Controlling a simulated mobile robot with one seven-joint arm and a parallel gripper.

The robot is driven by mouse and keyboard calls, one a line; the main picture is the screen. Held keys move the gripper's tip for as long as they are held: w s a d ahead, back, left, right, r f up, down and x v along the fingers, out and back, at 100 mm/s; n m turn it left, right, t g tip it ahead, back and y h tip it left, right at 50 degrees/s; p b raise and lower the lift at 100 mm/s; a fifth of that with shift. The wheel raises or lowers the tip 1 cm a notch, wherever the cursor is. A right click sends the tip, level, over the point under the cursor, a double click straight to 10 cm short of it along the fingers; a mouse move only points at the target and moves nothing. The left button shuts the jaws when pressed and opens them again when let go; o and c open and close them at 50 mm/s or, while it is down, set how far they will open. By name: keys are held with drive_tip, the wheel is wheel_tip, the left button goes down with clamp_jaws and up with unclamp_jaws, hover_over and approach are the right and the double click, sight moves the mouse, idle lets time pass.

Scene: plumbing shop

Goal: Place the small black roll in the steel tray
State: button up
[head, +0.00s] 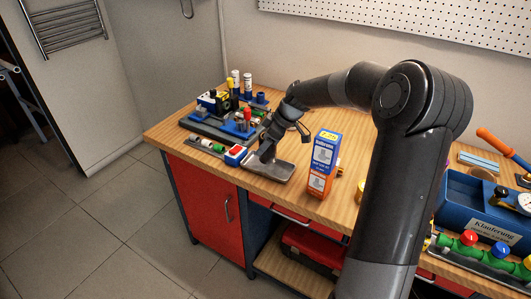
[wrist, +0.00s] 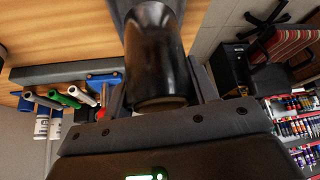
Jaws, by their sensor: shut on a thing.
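The small black roll (wrist: 156,55) fills the upper middle of the wrist view, a glossy dark cylinder with its near end towards the camera. My gripper (head: 264,157) is shut on it, with a dark finger on each side. In the head view the gripper points down at the steel tray (head: 279,172), a shallow grey tray near the bench's front edge. The gripper hides part of the tray. The roll cannot be told apart from the dark fingers there, and I cannot tell whether it touches the tray.
A blue and orange box (head: 323,163) stands right of the tray on the wooden bench (head: 334,207). A small red and blue item (head: 235,155) is close on the tray's left. A dark rack with coloured fittings (head: 212,130) lies behind left. A blue crate (head: 465,190) stands far right.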

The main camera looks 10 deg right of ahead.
drive_tip(key=shift+f, duration=1.9)
drive_tip(key=shift+f, duration=0.15)
drive_tip(key=o, duration=1.1)
drive_tip(key=shift+c, duration=0.2)
